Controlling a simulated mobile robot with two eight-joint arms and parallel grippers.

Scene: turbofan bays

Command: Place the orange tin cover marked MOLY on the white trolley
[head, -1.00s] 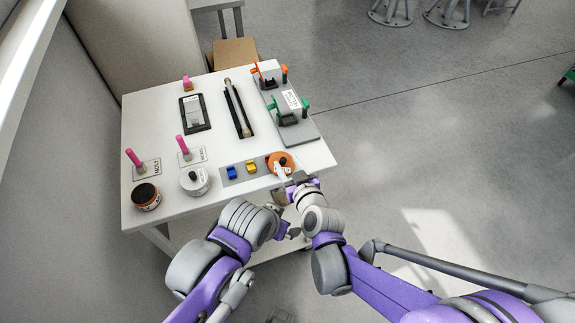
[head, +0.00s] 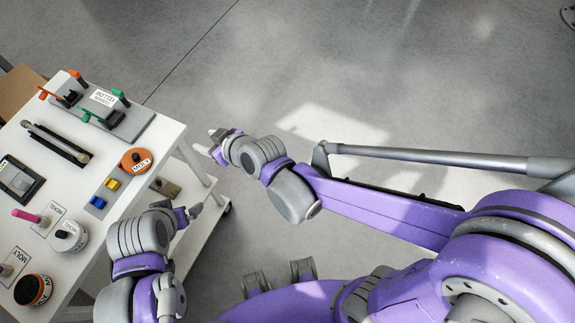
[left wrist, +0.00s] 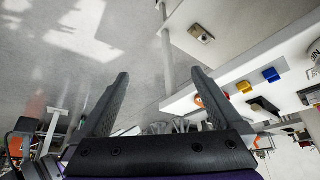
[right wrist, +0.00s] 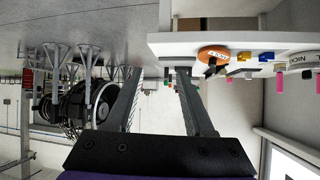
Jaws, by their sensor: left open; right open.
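The orange tin cover marked MOLY (head: 136,160) lies flat on the white trolley (head: 72,188), near its right edge. It has a dark knob and a white label. It also shows in the right wrist view (right wrist: 213,52), beyond my right fingers. My right gripper (head: 212,143) is open and empty, out over the floor to the right of the trolley and apart from the cover. My left gripper (head: 192,212) is open and empty beside the trolley's front right side. The open orange tin with dark contents (head: 33,290) stands at the trolley's near left.
A yellow block (head: 112,184) and a blue block (head: 97,202) sit beside the cover. A white tin (head: 70,236) stands further left. A grey fixture with green and orange parts (head: 112,113) is behind the cover. The floor right of the trolley is clear.

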